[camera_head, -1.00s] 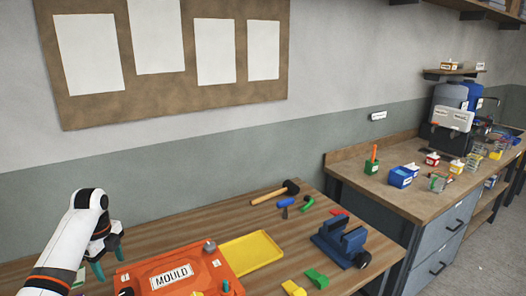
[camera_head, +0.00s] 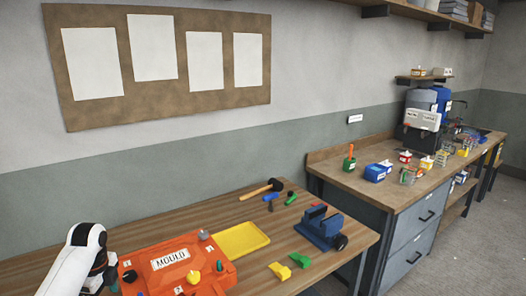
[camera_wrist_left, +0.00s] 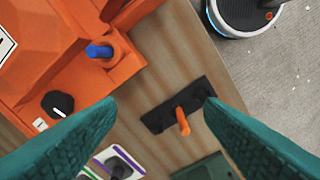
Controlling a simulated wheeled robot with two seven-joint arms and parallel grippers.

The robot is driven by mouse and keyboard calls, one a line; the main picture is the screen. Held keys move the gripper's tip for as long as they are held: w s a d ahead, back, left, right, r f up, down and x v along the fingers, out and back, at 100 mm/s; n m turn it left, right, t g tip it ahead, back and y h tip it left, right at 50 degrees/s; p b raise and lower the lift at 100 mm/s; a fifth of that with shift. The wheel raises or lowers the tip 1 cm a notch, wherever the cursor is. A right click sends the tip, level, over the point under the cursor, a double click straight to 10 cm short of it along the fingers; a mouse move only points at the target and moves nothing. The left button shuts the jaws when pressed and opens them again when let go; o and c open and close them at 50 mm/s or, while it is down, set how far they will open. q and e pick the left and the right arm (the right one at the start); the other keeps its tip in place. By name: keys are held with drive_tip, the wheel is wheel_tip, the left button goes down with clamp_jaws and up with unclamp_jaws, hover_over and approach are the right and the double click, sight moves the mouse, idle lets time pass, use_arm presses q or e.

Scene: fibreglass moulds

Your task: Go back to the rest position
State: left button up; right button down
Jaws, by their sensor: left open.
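The orange mould (camera_head: 215,268) with a white MOULD label lies on the wooden bench at the lower middle of the head view. Part of it also fills the upper left of the left wrist view (camera_wrist_left: 45,70), with a blue peg and a black knob on it. My left arm is at the lower left of the head view, left of the mould, its fingers mostly cut off or hidden there. In the wrist view my left gripper (camera_wrist_left: 160,105) has its two teal fingers wide apart, with nothing between them. My right gripper is not in view.
A black bar with an orange handle (camera_wrist_left: 180,110) lies on the bench below the left gripper. A yellow tray (camera_head: 240,240), a hammer (camera_head: 262,190) and a blue vise (camera_head: 320,228) are right of the mould. A second bench (camera_head: 345,172) stands further right.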

use_arm(q)
drive_tip(key=s+d+f+n+t, duration=0.2)
drive_tip(key=s+d+f+n, duration=0.5)
drive_tip(key=s+d+f, duration=0.7)
drive_tip(key=s+d+r+n+t, duration=0.1)
drive_tip(key=s+d+r+n, duration=0.15)
drive_tip(key=s, duration=0.35)
drive_tip(key=s+d+r+n, duration=0.2)
drive_tip(key=s+n, duration=0.2)
drive_tip(key=s, duration=0.3)
drive_tip(key=s+d+r+n+t, duration=0.1)
drive_tip(key=s+d+r+n, duration=0.15)
drive_tip(key=s, duration=0.35)
wheel_tip(320, 180, down, 32)
drive_tip(key=s+g+b, duration=0.2)
drive_tip(key=b, duration=0.2)
drive_tip(key=s+a+f+g+b, duration=0.1)
drive_tip(key=s+a+f+b, duration=0.1)
drive_tip(key=s+f, duration=1.4)
drive_tip(key=shift+a+f+h+b, duration=0.3)
drive_tip(key=shift+a+f+b, duration=0.05)
drive_tip(key=shift+a, duration=0.4)
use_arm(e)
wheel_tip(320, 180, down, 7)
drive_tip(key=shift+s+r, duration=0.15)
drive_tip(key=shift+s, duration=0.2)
